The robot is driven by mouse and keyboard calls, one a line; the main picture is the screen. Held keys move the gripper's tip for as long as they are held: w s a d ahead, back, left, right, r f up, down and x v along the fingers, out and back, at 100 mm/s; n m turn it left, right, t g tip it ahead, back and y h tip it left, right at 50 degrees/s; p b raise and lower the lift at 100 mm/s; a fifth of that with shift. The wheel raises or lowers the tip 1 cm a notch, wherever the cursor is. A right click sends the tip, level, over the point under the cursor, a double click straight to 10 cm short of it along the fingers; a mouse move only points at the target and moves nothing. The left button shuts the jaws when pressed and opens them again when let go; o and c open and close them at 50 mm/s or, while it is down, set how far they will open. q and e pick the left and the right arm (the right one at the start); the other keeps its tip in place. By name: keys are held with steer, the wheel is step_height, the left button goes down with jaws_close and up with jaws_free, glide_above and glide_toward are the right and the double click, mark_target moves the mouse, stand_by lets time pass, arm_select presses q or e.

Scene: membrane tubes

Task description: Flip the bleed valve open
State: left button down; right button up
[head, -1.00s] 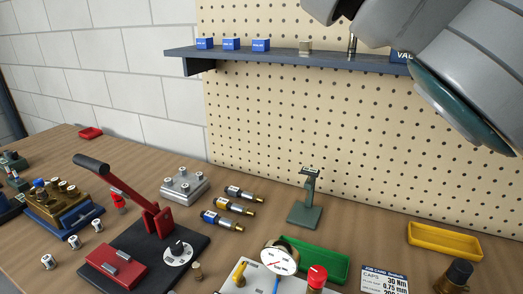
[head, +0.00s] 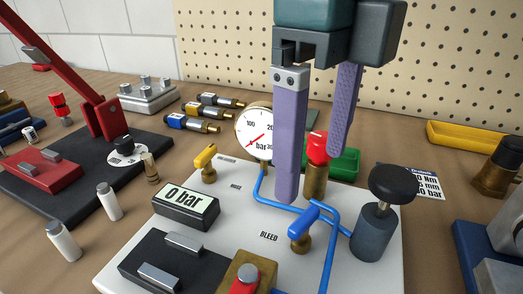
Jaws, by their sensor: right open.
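The bleed valve (head: 302,226) has a blue lever on a brass body and stands on the white panel (head: 225,225), by the printed word BLEED. Its lever slants up to the right. My right gripper (head: 313,178) comes down from the top with its two purple fingers spread apart. The nearer fingertip shows just above and left of the blue lever in the picture; I cannot tell whether it touches. Nothing is held between the fingers. My left gripper is not in view.
A red-capped brass fitting (head: 316,162) shows between the fingers. Blue tubing runs around the valve. A pressure gauge (head: 255,132), a yellow-lever valve (head: 206,160), a display reading 0 bar (head: 187,207) and a black-knobbed pump (head: 378,220) crowd the panel.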

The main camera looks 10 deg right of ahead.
mark_target(305, 217)
step_height(305, 217, down, 7)
steer(key=shift+f, duration=0.1)
stand_by(0.3)
